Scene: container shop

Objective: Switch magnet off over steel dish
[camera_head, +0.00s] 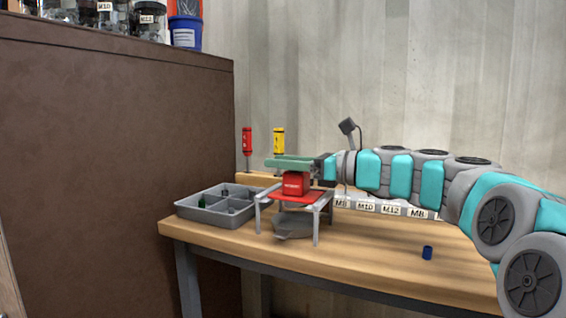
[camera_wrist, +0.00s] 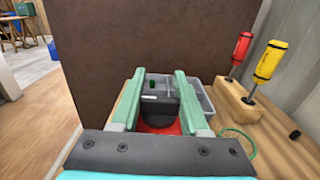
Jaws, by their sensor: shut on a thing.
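The magnet (camera_head: 294,185) is a red block with pale lettering, above the red top of a small stand (camera_head: 320,203) with light metal legs. It seems to rest on that top, though contact is hard to tell. My gripper (camera_head: 272,162), with green fingers, is shut on the magnet's dark upper part, which shows between the fingers in the wrist view (camera_wrist: 159,106). I cannot tell the switch position. A grey dish (camera_head: 294,223), apparently the steel dish, sits on the bench beneath the stand. Its contents are not visible.
A grey compartment tray (camera_head: 200,212) with small dark and green pieces is left of the stand. Red (camera_head: 247,140) and yellow (camera_head: 279,141) screwdrivers stand behind. Labelled bins (camera_head: 391,209) line the back. A small blue cylinder (camera_head: 427,253) stands on clear bench at right.

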